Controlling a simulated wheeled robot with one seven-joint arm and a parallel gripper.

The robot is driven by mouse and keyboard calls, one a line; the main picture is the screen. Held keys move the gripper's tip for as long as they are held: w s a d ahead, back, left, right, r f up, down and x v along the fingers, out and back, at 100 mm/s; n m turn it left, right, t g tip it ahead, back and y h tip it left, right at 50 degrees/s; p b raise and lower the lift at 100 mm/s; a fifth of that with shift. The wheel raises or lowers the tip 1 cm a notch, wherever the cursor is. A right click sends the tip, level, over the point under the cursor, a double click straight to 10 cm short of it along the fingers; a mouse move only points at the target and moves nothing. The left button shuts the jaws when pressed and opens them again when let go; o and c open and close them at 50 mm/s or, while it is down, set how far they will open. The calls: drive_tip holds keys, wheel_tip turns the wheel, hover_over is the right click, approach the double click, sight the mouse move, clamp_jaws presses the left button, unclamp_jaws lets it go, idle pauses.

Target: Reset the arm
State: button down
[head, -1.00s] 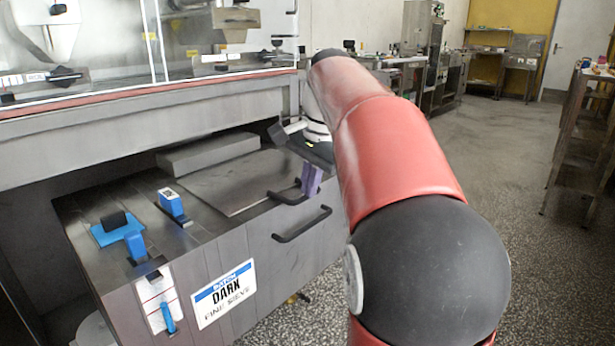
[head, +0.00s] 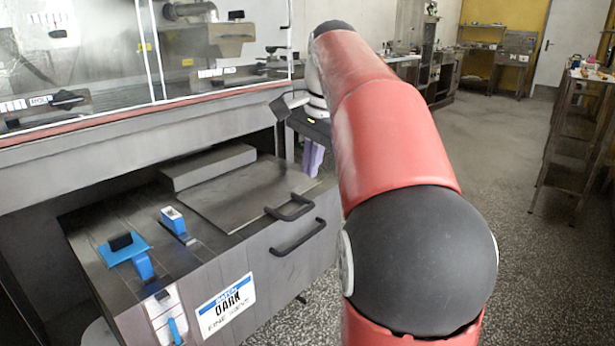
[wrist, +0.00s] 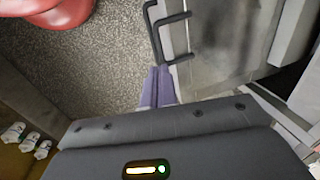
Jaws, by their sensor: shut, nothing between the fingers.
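My gripper (head: 313,158) has purple fingers and points down at the front right end of the enrober machine in the head view. The fingers are together with nothing between them. In the wrist view the purple fingers (wrist: 157,88) hang over the floor edge, close beside the dark handles of the machine's lower unit. My red arm (head: 385,130) reaches across the middle of the head view and hides part of the machine's right end.
The lower unit carries two dark handles (head: 298,237) and a sign reading DARK (head: 226,304). Blue clamps (head: 173,219) and a flat metal plate (head: 235,195) sit on top. A shelf rack (head: 570,140) stands right. Open speckled floor (head: 530,270) lies between.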

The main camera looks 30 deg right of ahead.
drive_tip(key=p+v, duration=0.1)
drive_tip(key=v, duration=0.4)
drive_tip(key=s+a+f+n+t, duration=0.1)
drive_tip(key=s+a+f+n, duration=0.6)
drive_tip(key=f, duration=0.4)
drive_tip(key=s+a+f+n+t, duration=0.2)
drive_tip(key=s+a+f+n, duration=0.5)
drive_tip(key=s+f, duration=0.3)
drive_tip(key=shift+s+a+f+h, duration=0.3)
drive_tip(key=shift+a+f+h, duration=0.1)
drive_tip(key=shift+a+f, duration=0.15)
drive_tip(key=c, duration=2.2)
unclamp_jaws()
